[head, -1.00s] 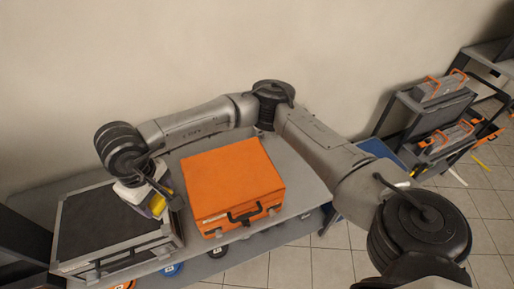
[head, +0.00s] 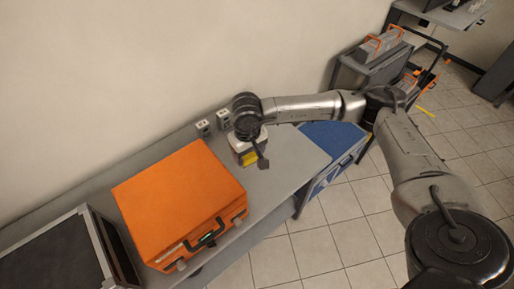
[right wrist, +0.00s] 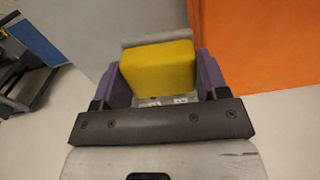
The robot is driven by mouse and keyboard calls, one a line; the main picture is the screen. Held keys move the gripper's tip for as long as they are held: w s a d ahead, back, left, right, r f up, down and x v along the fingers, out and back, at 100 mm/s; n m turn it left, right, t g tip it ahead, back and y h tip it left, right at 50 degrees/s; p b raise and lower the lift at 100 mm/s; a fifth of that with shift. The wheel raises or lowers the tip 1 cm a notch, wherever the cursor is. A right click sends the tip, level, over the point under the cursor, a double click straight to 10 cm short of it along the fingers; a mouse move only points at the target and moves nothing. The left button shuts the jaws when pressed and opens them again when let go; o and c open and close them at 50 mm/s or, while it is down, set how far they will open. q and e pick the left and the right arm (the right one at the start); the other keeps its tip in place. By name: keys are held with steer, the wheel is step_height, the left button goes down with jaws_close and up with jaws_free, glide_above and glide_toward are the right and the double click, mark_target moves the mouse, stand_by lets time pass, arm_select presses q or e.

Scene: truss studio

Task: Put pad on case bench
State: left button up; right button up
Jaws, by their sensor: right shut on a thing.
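The yellow pad (head: 249,158) is a small block held in my right gripper (head: 251,153). In the right wrist view the pad (right wrist: 157,68) sits between the two purple finger pads, and the gripper is shut on it. The case bench (head: 288,163) is a long grey top along the wall. My right gripper is over its bare right part, to the right of the orange case. I cannot tell whether the pad touches the top. My left gripper is not in view.
An orange case (head: 180,198) with a black handle stands on the bench, and a black case (head: 55,255) with metal edges is at the far left. Wall sockets (head: 204,127) are behind. A blue-topped cabinet (head: 335,140) stands right of the bench. The tiled floor is clear in front.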

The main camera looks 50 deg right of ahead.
steer(key=s+d+f+m+b, duration=0.2)
steer(key=s+d+f+b, duration=0.4)
steer(key=d, duration=0.5)
steer(key=s+d+f+m+b, duration=0.1)
steer(key=s+d+f+b, duration=0.2)
steer(key=d+f, duration=0.6)
steer(key=b, duration=0.1)
glide_above(275, 162)
step_height(275, 162, down, 5)
steer(key=shift+f, duration=0.15)
steer(key=shift+f+b, duration=0.5)
steer(key=shift+f, duration=1.55)
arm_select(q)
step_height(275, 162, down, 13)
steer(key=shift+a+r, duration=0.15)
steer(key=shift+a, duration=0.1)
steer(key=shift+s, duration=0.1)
arm_select(e)
steer(key=shift+d+f, duration=0.1)
steer(key=shift+f, duration=0.05)
steer(key=o, duration=0.7)
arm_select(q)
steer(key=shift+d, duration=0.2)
arm_select(e)
steer(key=shift+o, duration=1)
